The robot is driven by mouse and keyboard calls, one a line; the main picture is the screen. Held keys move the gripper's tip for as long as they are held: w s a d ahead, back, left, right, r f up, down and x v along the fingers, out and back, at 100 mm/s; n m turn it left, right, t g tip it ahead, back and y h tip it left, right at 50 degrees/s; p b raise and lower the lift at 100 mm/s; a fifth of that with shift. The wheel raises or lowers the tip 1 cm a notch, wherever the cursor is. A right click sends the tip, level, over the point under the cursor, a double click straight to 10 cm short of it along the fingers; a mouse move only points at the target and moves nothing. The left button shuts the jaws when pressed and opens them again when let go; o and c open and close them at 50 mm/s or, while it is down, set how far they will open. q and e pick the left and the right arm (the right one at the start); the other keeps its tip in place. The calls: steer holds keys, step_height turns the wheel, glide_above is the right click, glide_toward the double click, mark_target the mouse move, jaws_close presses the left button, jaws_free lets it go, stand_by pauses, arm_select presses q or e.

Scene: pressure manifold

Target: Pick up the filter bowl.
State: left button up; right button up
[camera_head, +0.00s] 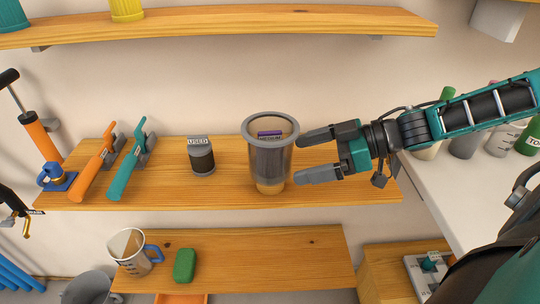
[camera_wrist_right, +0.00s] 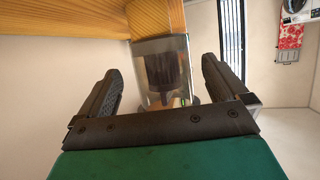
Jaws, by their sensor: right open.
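The filter bowl (camera_head: 270,155) is a clear, smoky cup with a grey rim and an amber base. It stands upright on the middle wooden shelf (camera_head: 225,190). A purple-marked label shows inside its rim. My right gripper (camera_head: 300,158) comes in from the right with its fingers open, and its tips are at the bowl's right side. In the right wrist view the bowl (camera_wrist_right: 164,70) shows ahead between the two open fingers (camera_wrist_right: 165,90). I cannot tell whether a finger touches it. My left gripper is not clearly seen.
A dark canister labelled USED (camera_head: 201,157) stands left of the bowl. A teal tool (camera_head: 128,165) and an orange tool (camera_head: 95,168) lie further left. An upper shelf (camera_head: 220,25) runs above. A measuring jug (camera_head: 133,252) and a green block (camera_head: 184,266) sit on the lower shelf.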

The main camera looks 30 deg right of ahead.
mark_target(283, 164)
steer(key=shift+w+a+f+b, duration=0.85)
steer(key=shift+a+f+b, duration=0.15)
steer(key=shift+f+b, duration=0.1)
steer(key=shift+w+a+f+b, duration=0.2)
steer(key=shift+w+a+b, duration=0.05)
steer(key=shift+b, duration=0.15)
steer(key=shift+w+a+f+b, duration=0.1)
steer(key=shift+w+a+b, duration=0.45)
steer(key=shift+b, duration=0.25)
arm_select(q)
steer(key=shift+w+d+f+h, duration=0.3)
steer(key=shift+w+d+f, duration=0.4)
steer(key=shift+d+f, duration=0.25)
arm_select(e)
steer(key=shift+c, duration=0.5)
arm_select(q)
steer(key=shift+a, duration=0.1)
arm_select(e)
steer(key=c, duration=0.7)
